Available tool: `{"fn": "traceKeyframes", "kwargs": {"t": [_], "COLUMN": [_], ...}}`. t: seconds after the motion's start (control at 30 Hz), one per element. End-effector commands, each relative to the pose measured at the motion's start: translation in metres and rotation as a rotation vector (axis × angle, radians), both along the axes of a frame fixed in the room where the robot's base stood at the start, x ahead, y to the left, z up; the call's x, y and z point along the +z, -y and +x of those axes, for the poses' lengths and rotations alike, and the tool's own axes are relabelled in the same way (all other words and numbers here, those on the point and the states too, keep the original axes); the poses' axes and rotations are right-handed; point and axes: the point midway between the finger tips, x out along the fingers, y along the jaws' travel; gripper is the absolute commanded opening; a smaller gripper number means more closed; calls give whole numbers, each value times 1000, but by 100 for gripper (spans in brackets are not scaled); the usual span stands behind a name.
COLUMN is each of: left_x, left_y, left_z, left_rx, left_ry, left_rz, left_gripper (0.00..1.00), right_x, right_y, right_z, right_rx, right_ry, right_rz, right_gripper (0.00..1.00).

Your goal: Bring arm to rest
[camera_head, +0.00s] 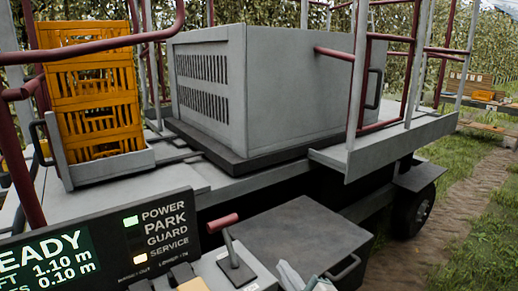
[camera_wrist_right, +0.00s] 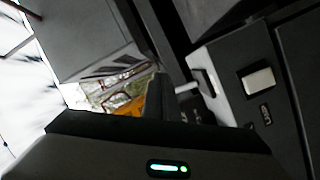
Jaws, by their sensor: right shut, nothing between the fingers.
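My right gripper (camera_head: 288,276) shows only as a pale grey tip at the bottom edge of the head view, right of a red-handled lever (camera_head: 222,223). In the right wrist view its dark fingers (camera_wrist_right: 158,97) are together with nothing between them. The gripper is apart from the lever in the head view. A grey panel with a pale square button (camera_wrist_right: 258,80) is to the right in the wrist view. My left gripper is not in view.
A control panel (camera_head: 110,240) reading "READY" stands at lower left. Stacked yellow crates (camera_head: 97,95) and a large grey box (camera_head: 270,85) sit on the platform. A dark box (camera_head: 300,235) with a handle is at lower centre. A grassy dirt track is at right.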

Motion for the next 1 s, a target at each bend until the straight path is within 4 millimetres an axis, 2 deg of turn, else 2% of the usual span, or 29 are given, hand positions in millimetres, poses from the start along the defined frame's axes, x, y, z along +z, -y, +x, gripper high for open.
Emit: {"fn": "traceKeyframes", "kwargs": {"t": [0.03, 0.1, 0.27, 0.4, 0.5, 0.7, 1.0], "left_x": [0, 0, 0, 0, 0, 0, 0], "left_y": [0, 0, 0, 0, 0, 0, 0], "left_z": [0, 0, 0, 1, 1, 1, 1], "left_rx": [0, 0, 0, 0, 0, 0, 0], "left_ry": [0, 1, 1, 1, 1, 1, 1], "left_rz": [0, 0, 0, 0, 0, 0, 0], "left_gripper": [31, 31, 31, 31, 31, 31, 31], "right_x": [-24, -56, -125, -179, -210, -244, -266], "right_y": [11, 27, 63, 93, 111, 134, 154], "right_z": [-13, -31, -84, -144, -191, -261, -334], "right_rx": [-34, -91, -227, -363, -461, -606, -755], "right_ry": [-84, -198, -455, -673, -814, -1001, -1169], "right_rz": [43, 101, 223, 317, 373, 436, 485], "right_gripper": [0, 0, 0, 0, 0, 0, 0]}}
